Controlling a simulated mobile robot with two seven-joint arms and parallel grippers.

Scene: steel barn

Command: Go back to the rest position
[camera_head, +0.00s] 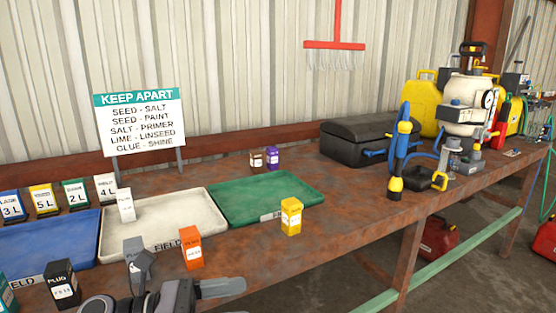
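My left gripper (192,272) is low in the view, over the front edge of the bench, its two grey fingers spread apart with nothing seen between them. One finger points up in front of a grey carton (132,246) and partly hides it. The other points right. My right gripper is not in view. Behind the gripper lie a blue tray (85,222), a white tray (190,205) and a green tray (235,187). A white carton (126,205) is at the white tray's left end. An orange carton (191,249) stands in front of that tray.
A yellow carton (291,216) stands by the green tray. A black carton (62,285) is at lower left. Purple (271,157) and brown (256,160) cartons, a sign (140,122), a black toolbox (362,140) and a sprayer (466,105) stand farther back. Bare bench (350,205) lies to the right.

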